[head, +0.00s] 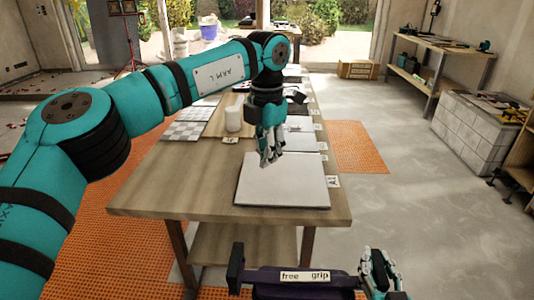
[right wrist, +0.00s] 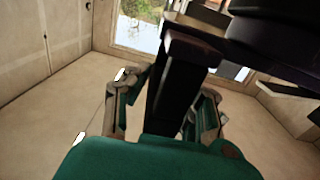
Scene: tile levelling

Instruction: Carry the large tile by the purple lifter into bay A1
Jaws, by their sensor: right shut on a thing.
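The purple lifter (head: 256,279) is at the bottom edge of the head view, with a label reading "free grip" on its bar; its underside is cut off. My right gripper (head: 378,268) is at the lifter's right end. In the right wrist view its fingers (right wrist: 166,92) are on either side of the dark lifter bar (right wrist: 183,75). A large pale square slab (head: 285,188), seemingly the large tile, lies flat at the table's near end beside the A1 label (head: 333,181). My left gripper (head: 268,157) points down at the slab's far edge; its finger gap is unclear.
Orange mats (head: 358,148) lie on the floor. A workbench (head: 440,75) and a block stack (head: 475,125) stand at right.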

